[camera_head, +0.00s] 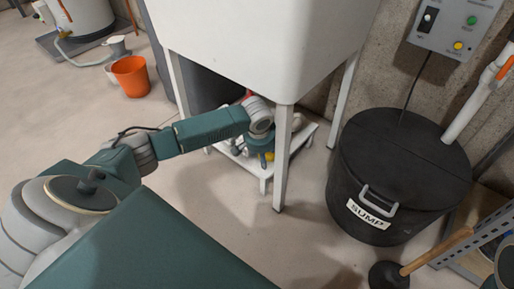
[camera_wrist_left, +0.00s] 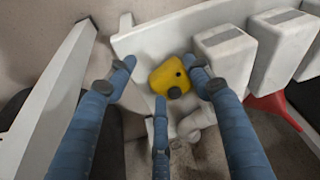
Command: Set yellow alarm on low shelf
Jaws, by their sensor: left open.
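The yellow alarm (camera_wrist_left: 172,77) is a small rounded yellow block with dark round spots. In the left wrist view it rests on the white low shelf (camera_wrist_left: 140,45), between the spread fingers and close to the right one. In the head view only a bit of yellow (camera_head: 270,156) shows beside the gripper. The low shelf (camera_head: 307,135) is under the white tub. My left gripper (camera_head: 258,147) reaches under the tub; in the wrist view its blue fingers (camera_wrist_left: 158,72) are open around the alarm, not closed on it. My right gripper is not in view.
White containers (camera_wrist_left: 225,52) and a red funnel (camera_wrist_left: 272,106) sit close on the right in the wrist view. The tub (camera_head: 265,40) hangs above my arm, with a leg (camera_head: 283,165) beside the gripper. A black sump bin (camera_head: 395,165) stands at right.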

